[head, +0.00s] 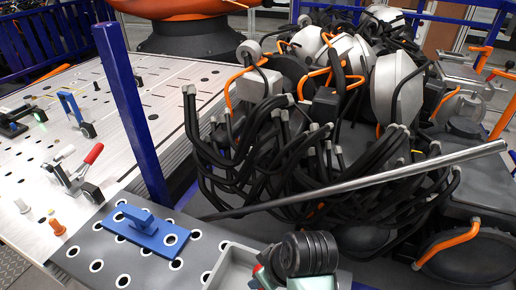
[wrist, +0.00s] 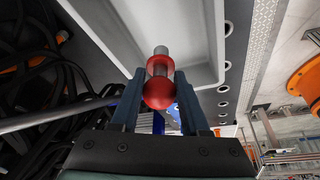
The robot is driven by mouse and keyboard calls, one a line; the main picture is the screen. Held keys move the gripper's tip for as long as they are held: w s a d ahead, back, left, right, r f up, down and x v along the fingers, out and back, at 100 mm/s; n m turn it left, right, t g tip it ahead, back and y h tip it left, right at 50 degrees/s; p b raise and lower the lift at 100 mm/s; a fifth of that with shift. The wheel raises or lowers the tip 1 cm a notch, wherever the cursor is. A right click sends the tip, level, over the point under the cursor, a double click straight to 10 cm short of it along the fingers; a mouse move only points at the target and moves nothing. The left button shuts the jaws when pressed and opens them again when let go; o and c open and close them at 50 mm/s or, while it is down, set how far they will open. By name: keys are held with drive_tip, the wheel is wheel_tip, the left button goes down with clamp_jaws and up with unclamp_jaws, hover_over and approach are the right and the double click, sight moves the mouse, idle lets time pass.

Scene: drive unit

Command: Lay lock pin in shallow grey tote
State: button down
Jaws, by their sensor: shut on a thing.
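The lock pin (wrist: 160,90) has a red ball head, a red collar and a grey metal shaft. My gripper (wrist: 158,100) is shut on its red head, with one finger on each side, in the wrist view. The shaft points away from my gripper, over the shallow grey tote (wrist: 207,76). The tote also shows in the head view (head: 226,268) at the bottom edge, partly hidden by my arm. Its visible inside is empty. I cannot tell the height of the pin above the tote floor.
A blue fixture plate (head: 148,232) lies on the perforated grey surface left of the tote. A blue post (head: 130,110) stands behind it. A long metal bar (head: 380,178) crosses in front of black cables (head: 290,160). A red-handled clamp (head: 80,170) sits on the left table.

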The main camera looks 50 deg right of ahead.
drive_tip(key=shift+s+f, duration=0.15)
drive_tip(key=shift+f, duration=0.35)
drive_tip(key=shift+s+f, duration=0.15)
drive_tip(key=shift+f, duration=0.35)
drive_tip(key=shift+w+f+p, duration=0.15)
drive_tip(key=shift+f+p, duration=0.3)
drive_tip(key=shift+f, duration=1.6)
drive_tip(key=shift+f, duration=0.15)
drive_tip(key=shift+c, duration=2)
unclamp_jaws()
drive_tip(key=v, duration=1.2)
